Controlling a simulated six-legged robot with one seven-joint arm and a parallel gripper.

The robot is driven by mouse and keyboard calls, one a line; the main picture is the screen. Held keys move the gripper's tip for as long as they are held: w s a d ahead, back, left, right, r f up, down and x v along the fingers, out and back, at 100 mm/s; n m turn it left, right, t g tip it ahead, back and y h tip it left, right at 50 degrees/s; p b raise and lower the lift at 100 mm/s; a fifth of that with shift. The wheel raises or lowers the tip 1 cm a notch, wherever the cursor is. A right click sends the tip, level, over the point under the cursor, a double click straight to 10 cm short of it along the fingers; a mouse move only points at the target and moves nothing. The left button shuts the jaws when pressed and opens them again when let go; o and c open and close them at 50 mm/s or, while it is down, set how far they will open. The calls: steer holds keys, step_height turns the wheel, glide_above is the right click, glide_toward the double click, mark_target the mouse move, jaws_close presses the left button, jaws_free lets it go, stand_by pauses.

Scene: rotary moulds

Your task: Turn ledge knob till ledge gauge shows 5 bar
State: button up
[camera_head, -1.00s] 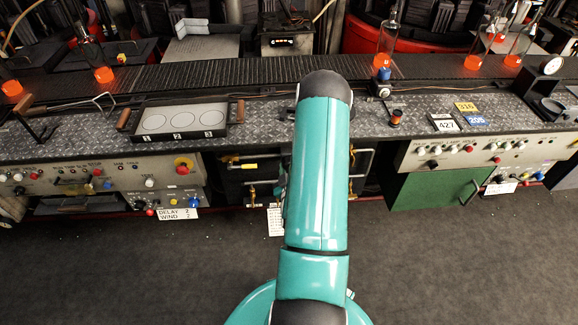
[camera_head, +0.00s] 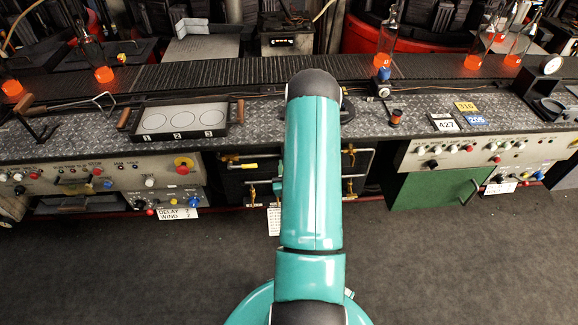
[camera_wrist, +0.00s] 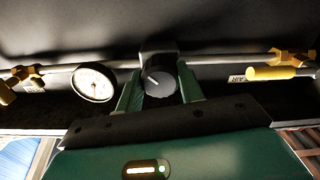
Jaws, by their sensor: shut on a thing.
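In the wrist view, my gripper (camera_wrist: 160,92) has a green finger on each side of the grey ledge knob (camera_wrist: 160,82) and is shut on it. The knob's round face carries a light pointer line slanting to the upper left. The ledge gauge (camera_wrist: 95,83) is a round white dial with a dark rim, just left of the knob. Its needle is thin and its numbers are too small to read. In the head view my teal arm hides the gripper, the knob and the gauge.
In the wrist view, yellow valve handles on pipes stand left (camera_wrist: 22,80) and right (camera_wrist: 272,72). In the head view, a tray with three white circles (camera_head: 185,119) lies on the bench left of my arm. Glowing bottles (camera_head: 385,52) stand along the conveyor behind.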

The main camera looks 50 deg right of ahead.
steer(key=shift+m, duration=1.2)
steer(key=o, duration=1)
steer(key=shift+s+a, duration=0.1)
